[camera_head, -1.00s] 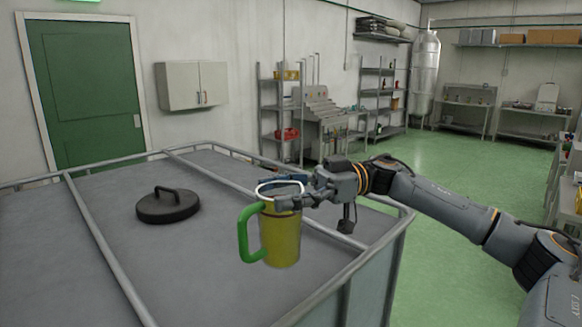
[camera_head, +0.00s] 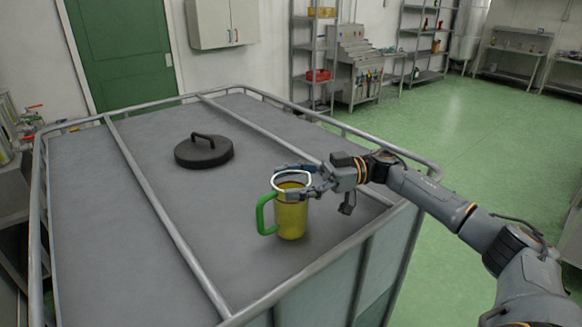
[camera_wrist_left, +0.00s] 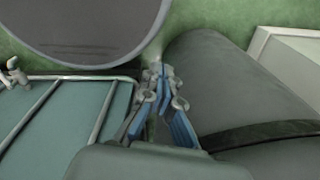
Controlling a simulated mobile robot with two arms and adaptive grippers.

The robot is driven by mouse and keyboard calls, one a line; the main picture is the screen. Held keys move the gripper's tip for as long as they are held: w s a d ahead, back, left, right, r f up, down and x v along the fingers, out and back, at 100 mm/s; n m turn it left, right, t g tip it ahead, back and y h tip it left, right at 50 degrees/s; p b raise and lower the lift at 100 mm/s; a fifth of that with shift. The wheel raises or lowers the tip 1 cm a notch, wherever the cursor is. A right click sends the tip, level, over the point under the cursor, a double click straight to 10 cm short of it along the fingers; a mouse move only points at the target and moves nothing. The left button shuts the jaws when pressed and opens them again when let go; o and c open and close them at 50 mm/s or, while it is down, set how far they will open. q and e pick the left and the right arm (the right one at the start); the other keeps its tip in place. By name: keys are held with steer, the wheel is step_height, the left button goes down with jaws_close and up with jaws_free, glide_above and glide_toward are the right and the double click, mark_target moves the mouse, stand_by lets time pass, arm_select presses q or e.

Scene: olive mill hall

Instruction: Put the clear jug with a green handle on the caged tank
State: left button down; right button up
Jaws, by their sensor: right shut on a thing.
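The jug (camera_head: 292,218), yellow-filled with a green handle on its left, is upright over the near right part of the caged tank's grey top (camera_head: 150,215). My right gripper (camera_head: 290,182) is shut on the jug near its white rim, reaching in from the right. I cannot tell whether the jug's base touches the top. My left gripper (camera_wrist_left: 163,80) shows only in the left wrist view, its blue-padded fingers close together; how far they are open is unclear. No jug shows there.
A black round lid (camera_head: 204,153) with a handle sits on the tank top, left of the jug. A raised grey bar (camera_head: 165,215) crosses the top, and a tube rail (camera_head: 320,268) runs round its edge. The top between lid and jug is clear.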

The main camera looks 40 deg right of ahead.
stand_by(0.3)
steer(key=o, duration=1.9)
steer(key=shift+f, duration=0.1)
steer(key=shift+c, duration=0.2)
steer(key=shift+s, duration=0.1)
steer(key=b+v, duration=0.3)
steer(key=v, duration=0.4)
steer(key=shift+d+b, duration=0.2)
steer(key=shift+b, duration=0.1)
